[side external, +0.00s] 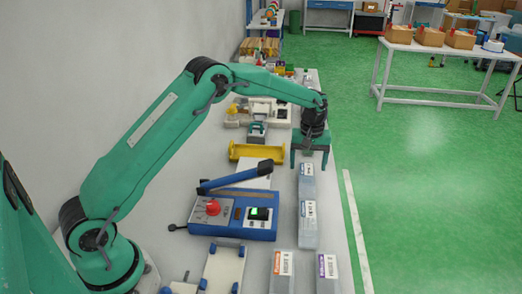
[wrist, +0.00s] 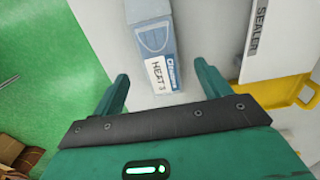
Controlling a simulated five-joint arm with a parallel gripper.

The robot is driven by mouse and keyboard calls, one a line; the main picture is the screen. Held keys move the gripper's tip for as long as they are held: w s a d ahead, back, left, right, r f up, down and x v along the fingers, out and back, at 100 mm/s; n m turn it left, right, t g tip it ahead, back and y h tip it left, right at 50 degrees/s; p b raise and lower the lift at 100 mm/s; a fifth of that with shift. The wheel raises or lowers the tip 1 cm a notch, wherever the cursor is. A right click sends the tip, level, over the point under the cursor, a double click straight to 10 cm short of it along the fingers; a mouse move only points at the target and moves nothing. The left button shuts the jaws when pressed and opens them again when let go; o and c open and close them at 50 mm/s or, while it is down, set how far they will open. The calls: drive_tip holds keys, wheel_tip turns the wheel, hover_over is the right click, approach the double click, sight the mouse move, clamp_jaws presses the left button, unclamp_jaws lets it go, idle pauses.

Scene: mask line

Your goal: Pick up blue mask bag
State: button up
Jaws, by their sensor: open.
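A blue mask bag (wrist: 150,28) with a mask outline and a white label reading "HEAT 3" lies flat on the white table in the wrist view. My gripper (wrist: 163,88) is open, with one green finger to each side of the bag's near end. Nothing is held. In the side view my gripper (side external: 309,164) hangs over the right edge of the table, pointing down. A blue-grey bag (side external: 306,183) lies just below and in front of it, partly covered by it. I cannot tell the exact height of the fingers above the bag.
More labelled bags (side external: 308,228) lie along the table's right edge toward the camera. A blue sealer machine (side external: 233,213) with a raised lever stands to the left. A yellow tray (side external: 262,153) sits left of my gripper. Green floor (side external: 415,190) is open to the right.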

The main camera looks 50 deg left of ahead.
sight(307, 172)
drive_tip(key=shift+f, duration=2.05)
drive_tip(key=c, duration=1)
